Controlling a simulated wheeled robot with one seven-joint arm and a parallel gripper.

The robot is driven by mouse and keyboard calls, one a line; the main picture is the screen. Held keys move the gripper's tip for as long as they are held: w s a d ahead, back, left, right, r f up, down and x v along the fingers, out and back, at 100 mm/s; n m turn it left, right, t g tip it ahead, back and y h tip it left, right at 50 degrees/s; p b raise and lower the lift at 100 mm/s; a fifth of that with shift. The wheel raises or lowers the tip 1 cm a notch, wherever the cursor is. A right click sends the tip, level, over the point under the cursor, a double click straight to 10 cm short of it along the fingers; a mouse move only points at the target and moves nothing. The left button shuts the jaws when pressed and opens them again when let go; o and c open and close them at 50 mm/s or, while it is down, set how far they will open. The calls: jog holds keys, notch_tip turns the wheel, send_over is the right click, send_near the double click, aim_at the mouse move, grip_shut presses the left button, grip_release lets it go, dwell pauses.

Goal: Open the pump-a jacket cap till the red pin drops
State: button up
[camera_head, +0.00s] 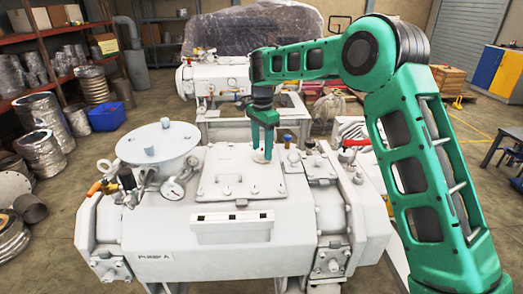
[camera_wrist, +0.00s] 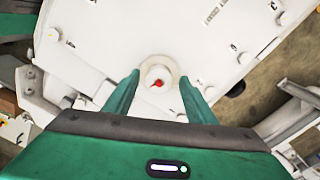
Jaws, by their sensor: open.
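Pump A (camera_head: 270,232) is the white machine in front, marked with its name on the front left. In the wrist view a round white cap (camera_wrist: 151,72) sits on a pale beige ring on the white housing. A small red pin (camera_wrist: 158,83) shows on the cap's top; how far it stands up is hard to tell. My gripper (camera_wrist: 160,80) is open, with one green finger on each side of the cap. Whether the fingers touch it I cannot tell. In the head view my gripper (camera_head: 264,155) points down at the pump's top, behind the bolted plate's middle; its fingers mostly hide the cap.
A round flanged lid (camera_head: 158,145), a gauge (camera_head: 173,190) and small valves stand on the pump's left. Another white pump (camera_head: 215,78) is behind. Shelves with metal ducts line the left.

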jog(key=shift+f, duration=0.35)
jog(key=shift+c, duration=0.6)
jog(key=c, duration=0.9)
jog(key=shift+c, duration=0.2)
jog(key=shift+r, duration=0.1)
